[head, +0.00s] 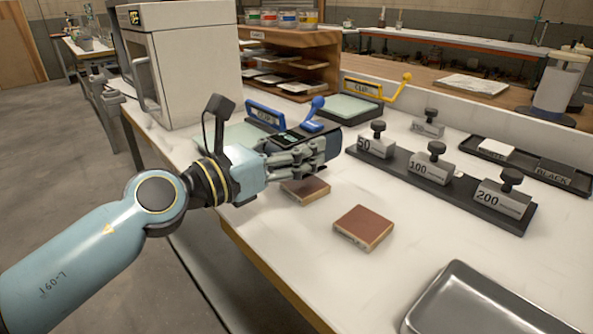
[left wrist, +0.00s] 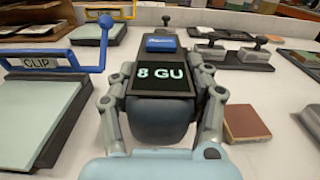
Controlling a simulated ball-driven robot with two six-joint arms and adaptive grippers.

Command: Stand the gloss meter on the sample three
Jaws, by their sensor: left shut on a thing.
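My left gripper (head: 318,150) is shut on the gloss meter (head: 327,138), a dark box whose screen reads 8 GU in the left wrist view (left wrist: 160,78). Its fingers lie along both sides of the meter. A reddish-brown sample block (head: 306,190) lies just below the gripper in the head view, partly hidden by it. Another brown sample block (head: 364,228) lies nearer the front. In the left wrist view a brown block (left wrist: 246,123) shows right of the meter, apart from it. I cannot read which block is sample three. My right gripper is not in view.
A rack with weights marked 50, 100 and 200 (head: 438,172) stands to the right. Clip boards with blue (head: 265,118) and yellow (head: 362,86) handles lie behind. A metal tray (head: 425,300) is at the front right. A white cabinet (head: 195,75) stands back left. The table around the front block is clear.

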